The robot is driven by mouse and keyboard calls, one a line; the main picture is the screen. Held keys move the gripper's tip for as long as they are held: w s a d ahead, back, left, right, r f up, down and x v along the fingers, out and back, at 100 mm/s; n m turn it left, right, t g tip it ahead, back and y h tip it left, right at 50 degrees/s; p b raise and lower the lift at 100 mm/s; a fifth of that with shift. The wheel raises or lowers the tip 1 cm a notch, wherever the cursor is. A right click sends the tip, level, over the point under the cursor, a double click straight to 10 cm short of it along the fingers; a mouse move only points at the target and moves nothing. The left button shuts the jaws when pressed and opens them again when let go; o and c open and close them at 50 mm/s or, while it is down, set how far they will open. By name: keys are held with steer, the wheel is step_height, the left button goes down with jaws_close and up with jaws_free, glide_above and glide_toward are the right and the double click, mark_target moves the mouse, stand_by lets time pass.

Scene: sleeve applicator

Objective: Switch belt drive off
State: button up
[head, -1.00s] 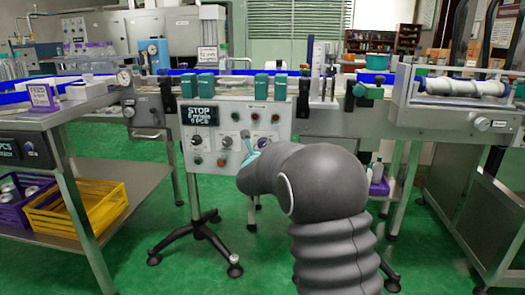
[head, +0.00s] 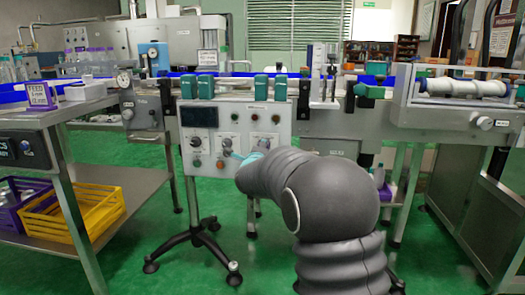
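The grey control panel (head: 279,109) stands on a black wheeled stand in the middle. Its display (head: 199,116) is dark and blank. Below it are a left rotary knob (head: 197,142) and a right rotary knob (head: 227,143), with small buttons around them. Which control is the belt drive's cannot be read at this size. My gripper (head: 236,156) shows only a teal tip beside and just below the right knob. My dark arm hides the rest of it and the panel's lower right. Whether it touches the knob, or is open, cannot be told.
A conveyor with teal clamps (head: 206,87) runs above the panel. A steel table (head: 90,107) with a yellow crate (head: 77,214) on its lower shelf stands left. A roller unit (head: 467,88) is at the right. Green floor is free around the stand.

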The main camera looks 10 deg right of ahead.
steer(key=n+p, duration=0.1)
steer(key=n, duration=0.5)
steer(key=shift+n, duration=0.3)
stand_by(0.4)
steer(key=o, duration=1.1)
steer(key=shift+o, duration=0.2)
steer(key=v, duration=1.2)
